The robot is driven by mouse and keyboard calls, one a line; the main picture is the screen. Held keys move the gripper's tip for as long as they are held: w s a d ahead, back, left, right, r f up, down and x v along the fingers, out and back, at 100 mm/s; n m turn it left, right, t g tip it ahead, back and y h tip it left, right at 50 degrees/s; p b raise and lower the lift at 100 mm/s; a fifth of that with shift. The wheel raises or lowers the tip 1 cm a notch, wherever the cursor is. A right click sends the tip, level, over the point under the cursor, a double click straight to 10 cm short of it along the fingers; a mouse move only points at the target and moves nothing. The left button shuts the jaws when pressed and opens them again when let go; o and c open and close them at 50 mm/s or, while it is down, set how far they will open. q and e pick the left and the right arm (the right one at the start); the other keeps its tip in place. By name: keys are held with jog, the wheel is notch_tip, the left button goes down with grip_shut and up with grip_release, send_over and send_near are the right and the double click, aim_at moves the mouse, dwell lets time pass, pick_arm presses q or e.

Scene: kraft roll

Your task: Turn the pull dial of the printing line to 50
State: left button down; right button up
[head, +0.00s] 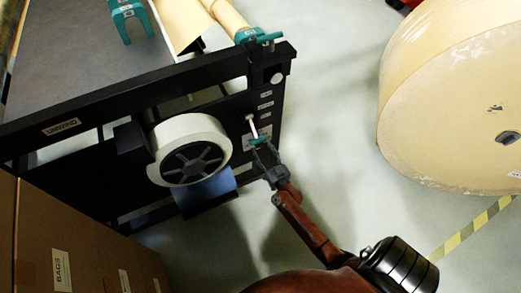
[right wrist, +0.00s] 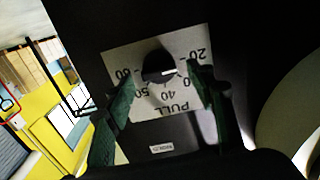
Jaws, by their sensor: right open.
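The pull dial (right wrist: 158,66) is a round black knob with a white pointer line, on a white scale plate (right wrist: 148,104) marked PULL. The scale appears upside down in the right wrist view. In the head view my right gripper (head: 260,144) is at the front of the black frame. My left gripper is not in view.
The black machine frame (head: 90,98) carries a white roll (head: 206,130) left of my right gripper. A large kraft roll (head: 455,95) stands at the right. Cardboard boxes (head: 85,245) are at lower left. Grey floor between the frame and the kraft roll is clear.

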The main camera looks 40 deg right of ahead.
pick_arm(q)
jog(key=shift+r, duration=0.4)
pick_arm(e)
jog(key=shift+w+d, duration=0.1)
jog(key=shift+w, duration=0.2)
jog(key=shift+c, duration=0.3)
jog(key=c, duration=1.1)
